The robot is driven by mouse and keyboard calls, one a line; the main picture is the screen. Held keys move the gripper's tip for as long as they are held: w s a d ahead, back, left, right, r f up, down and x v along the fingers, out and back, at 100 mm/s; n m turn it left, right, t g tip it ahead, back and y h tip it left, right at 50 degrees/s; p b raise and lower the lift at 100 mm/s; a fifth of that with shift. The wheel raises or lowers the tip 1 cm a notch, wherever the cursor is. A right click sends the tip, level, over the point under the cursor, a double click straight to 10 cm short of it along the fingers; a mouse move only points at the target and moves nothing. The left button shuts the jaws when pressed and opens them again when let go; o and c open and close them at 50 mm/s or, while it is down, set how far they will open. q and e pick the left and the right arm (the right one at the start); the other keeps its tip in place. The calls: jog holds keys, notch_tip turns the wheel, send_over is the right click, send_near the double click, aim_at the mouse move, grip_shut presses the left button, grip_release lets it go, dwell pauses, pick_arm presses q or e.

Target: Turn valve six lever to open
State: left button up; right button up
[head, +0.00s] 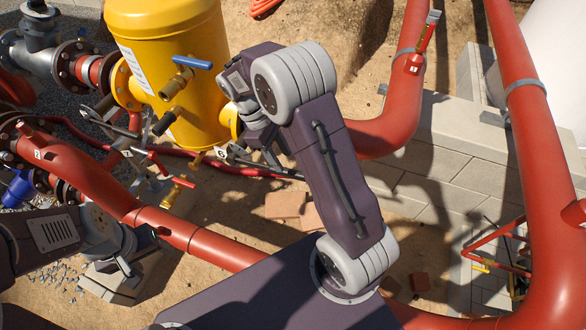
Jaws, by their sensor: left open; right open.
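No label reading six is legible, so I cannot tell which lever is valve six. A brass valve with a blue lever (193,62) sits on the yellow tank (165,35). Below the tank is a brass valve with a red lever (182,182). A black-handled lever (164,123) is at the tank's lower left. My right gripper (232,156) is open at the tank's lower right, right of the red lever and apart from it. Its fingers are partly hidden by its own wrist. My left gripper (122,264) is low at the left, small and mostly hidden behind its wrist.
Thick red pipes run at the left (85,180), centre (395,120) and right (535,120). Bricks (285,204) lie on the sand. A grey block wall (450,150) stands at the right.

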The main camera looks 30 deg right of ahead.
aim_at(291, 171)
jog(key=x, duration=0.2)
jog(key=p+x, duration=0.1)
jog(key=x, duration=0.1)
jog(key=d+x, duration=0.1)
jog(key=x, duration=0.1)
jog(key=shift+s+f, duration=0.2)
jog(key=shift+f, duration=0.05)
jog(key=shift+f+p, duration=0.3)
jog(key=shift+a+f, duration=0.1)
jog(key=shift+a, duration=0.05)
pick_arm(q)
jog(key=shift+d+r, duration=0.15)
jog(key=shift+r, duration=0.35)
jog(key=shift+d+r, duration=0.15)
jog(key=shift+r, duration=0.35)
pick_arm(e)
jog(key=shift+s, duration=0.1)
grip_shut()
